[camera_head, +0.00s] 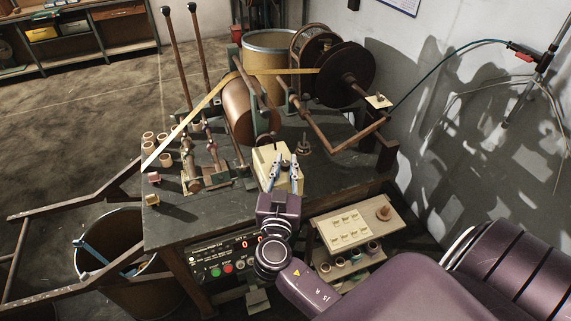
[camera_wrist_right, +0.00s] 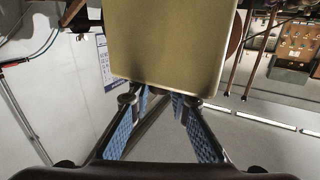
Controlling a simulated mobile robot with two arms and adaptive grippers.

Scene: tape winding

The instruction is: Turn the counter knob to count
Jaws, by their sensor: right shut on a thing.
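A cream box (camera_head: 268,160), likely the counter, stands on the dark workbench below the large brown drum. My right gripper (camera_head: 283,168) reaches over it from the front, its blue-padded fingers at the box's right part. In the right wrist view the box (camera_wrist_right: 174,45) fills the upper middle, and the fingertips of my gripper (camera_wrist_right: 160,98) come together at its lower edge. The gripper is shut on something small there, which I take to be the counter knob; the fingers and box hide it. My left gripper is not in view.
The workbench (camera_head: 185,222) carries the drum (camera_head: 240,110), a dark reel (camera_head: 345,75) and yellow tape (camera_head: 205,103). A control panel (camera_head: 225,258) with a red digit is below its front edge. A small shelf (camera_head: 345,229) stands right of my gripper. Several small spools sit at left.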

